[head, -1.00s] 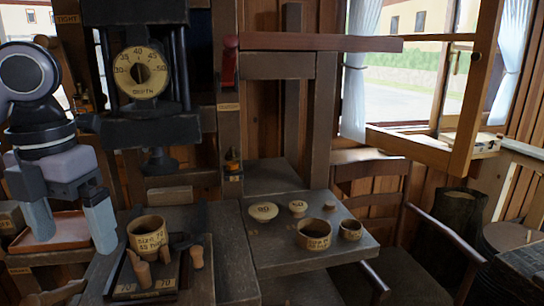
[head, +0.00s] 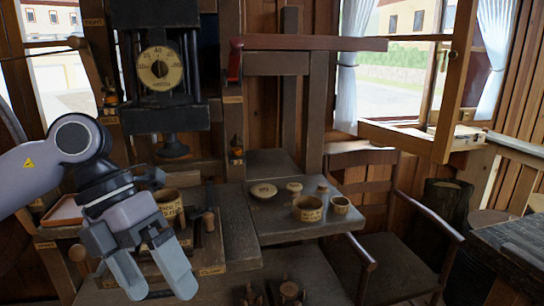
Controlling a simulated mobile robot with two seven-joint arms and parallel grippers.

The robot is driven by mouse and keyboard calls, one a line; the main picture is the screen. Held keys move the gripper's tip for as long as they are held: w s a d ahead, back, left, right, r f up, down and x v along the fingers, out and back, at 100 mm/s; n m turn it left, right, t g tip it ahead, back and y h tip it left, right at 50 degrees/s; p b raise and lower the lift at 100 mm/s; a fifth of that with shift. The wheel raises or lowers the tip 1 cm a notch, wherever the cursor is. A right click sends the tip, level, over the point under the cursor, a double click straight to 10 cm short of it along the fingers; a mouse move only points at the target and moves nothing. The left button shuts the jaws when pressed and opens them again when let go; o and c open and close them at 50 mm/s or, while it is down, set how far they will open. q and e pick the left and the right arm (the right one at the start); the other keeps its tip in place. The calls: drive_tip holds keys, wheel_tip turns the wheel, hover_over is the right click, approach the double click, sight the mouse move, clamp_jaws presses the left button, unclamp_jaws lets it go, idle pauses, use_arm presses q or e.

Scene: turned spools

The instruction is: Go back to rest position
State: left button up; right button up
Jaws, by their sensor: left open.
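My left gripper (head: 158,288) is at the lower left, pointing down, its two grey fingers apart with nothing seen between them. It hangs in front of a labelled round wooden cup (head: 168,204) on the workbench and partly hides it. A small turned wooden piece (head: 208,220) stands just right of that cup, apart from the fingers. My right gripper is not in view.
A side shelf (head: 275,229) holds a labelled round cup (head: 308,209), a smaller cup (head: 340,205) and a flat round lid (head: 263,191). A dial press (head: 160,68) stands behind the bench. A chair (head: 400,235) is at right; a reddish tray (head: 65,211) at left.

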use_arm(q)
drive_tip(key=s+d+n+g+h, duration=0.1)
drive_tip(key=s+d+n+h, duration=0.25)
drive_tip(key=d+h, duration=1.15)
drive_tip(key=w+a+f+n+t+y, duration=0.1)
drive_tip(key=w+a+f+n+t, duration=0.25)
drive_tip(key=n+t, duration=0.6)
drive_tip(key=w+a+f+n+t+y, duration=0.1)
drive_tip(key=w+a+f+n+t, duration=0.25)
drive_tip(key=n+t, duration=0.6)
drive_tip(key=a+f+n+t+y, duration=0.2)
drive_tip(key=a+f+n+y, duration=0.3)
drive_tip(key=f+n+y, duration=0.6)
drive_tip(key=s+a+f+n+g+y, duration=0.2)
drive_tip(key=s+a+f+g, duration=0.1)
drive_tip(key=s+f, duration=0.4)
drive_tip(key=s+a+f+n+g+y, duration=0.2)
drive_tip(key=s+a+f+g, duration=0.2)
drive_tip(key=f, duration=0.9)
drive_tip(key=s+a, duration=0.1)
drive_tip(key=s, duration=0.1)
drive_tip(key=shift+s+f+n+y, duration=0.3)
drive_tip(key=shift+s+n+y, duration=0.05)
drive_tip(key=shift+y, duration=0.05)
